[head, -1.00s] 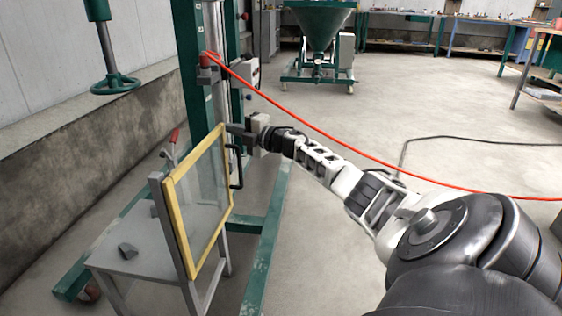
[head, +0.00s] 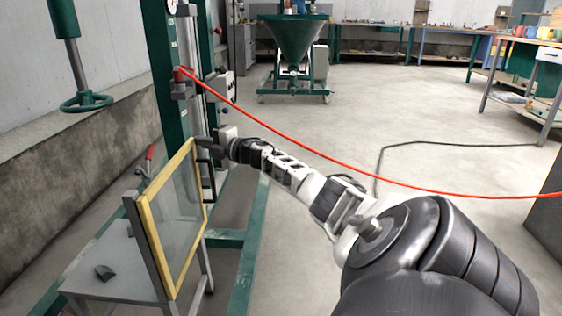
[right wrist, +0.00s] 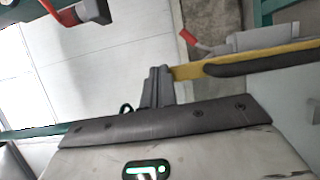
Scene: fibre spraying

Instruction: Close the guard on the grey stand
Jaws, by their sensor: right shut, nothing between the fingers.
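The guard is a clear panel in a yellow frame (head: 152,236), upright on the grey stand (head: 118,268), with a black handle on its far edge. A grey post carries its near edge. My right gripper (head: 207,141) is shut and empty at the guard's far top corner. In the right wrist view the shut fingers (right wrist: 155,87) are right beside the end of the yellow frame (right wrist: 243,62); I cannot tell whether they touch. My left gripper is not in view.
A red-handled lever (head: 149,158) rises behind the guard. A dark block (head: 104,272) lies on the stand top. A green machine frame (head: 170,80) stands behind, with a red hose (head: 330,160) running right across my arm's far side.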

